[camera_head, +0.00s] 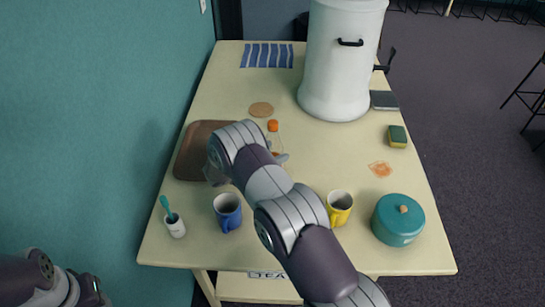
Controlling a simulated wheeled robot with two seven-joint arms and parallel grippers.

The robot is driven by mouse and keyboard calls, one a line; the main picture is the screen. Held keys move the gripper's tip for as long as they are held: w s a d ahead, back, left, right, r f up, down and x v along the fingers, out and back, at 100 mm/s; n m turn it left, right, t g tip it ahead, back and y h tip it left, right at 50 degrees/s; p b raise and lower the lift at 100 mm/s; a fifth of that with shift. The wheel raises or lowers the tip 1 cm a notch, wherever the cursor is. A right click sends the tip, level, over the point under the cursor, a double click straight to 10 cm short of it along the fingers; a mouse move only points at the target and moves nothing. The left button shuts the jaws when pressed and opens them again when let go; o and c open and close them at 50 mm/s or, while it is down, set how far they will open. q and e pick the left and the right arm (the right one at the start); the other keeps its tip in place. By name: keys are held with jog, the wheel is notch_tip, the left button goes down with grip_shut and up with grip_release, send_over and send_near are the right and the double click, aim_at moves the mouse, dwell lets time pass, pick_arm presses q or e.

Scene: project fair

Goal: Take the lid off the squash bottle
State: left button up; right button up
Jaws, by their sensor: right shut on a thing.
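The squash bottle (277,138) stands near the middle of the table, a clear bottle with an orange lid (273,125) on top. Its lower part is mostly hidden behind my right arm. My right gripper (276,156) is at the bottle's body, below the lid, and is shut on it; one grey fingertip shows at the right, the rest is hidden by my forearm. Part of my left arm shows at the bottom left corner, clear of the table; its fingers are not in view.
A brown tray (190,160) lies left of my arm. A blue mug (228,212), a white cup with a teal brush (175,227), a yellow mug (339,208) and a teal pot (397,221) stand in front. A large white urn (340,70), cork mat (261,109) and sponge (397,136) are farther back.

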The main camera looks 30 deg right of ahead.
aim_at(278, 145)
jog(key=r, duration=0.2)
jog(key=s+d+r+b, duration=0.1)
jog(key=shift+d, duration=0.1)
jog(key=s+d+r+b, duration=0.2)
jog(key=s+d+r, duration=0.4)
jog(key=d, duration=0.2)
jog(key=shift+r, duration=0.2)
jog(key=o, duration=0.6)
jog(key=shift+d, duration=0.15)
jog(key=shift+c, duration=0.2)
jog(key=c, duration=0.9)
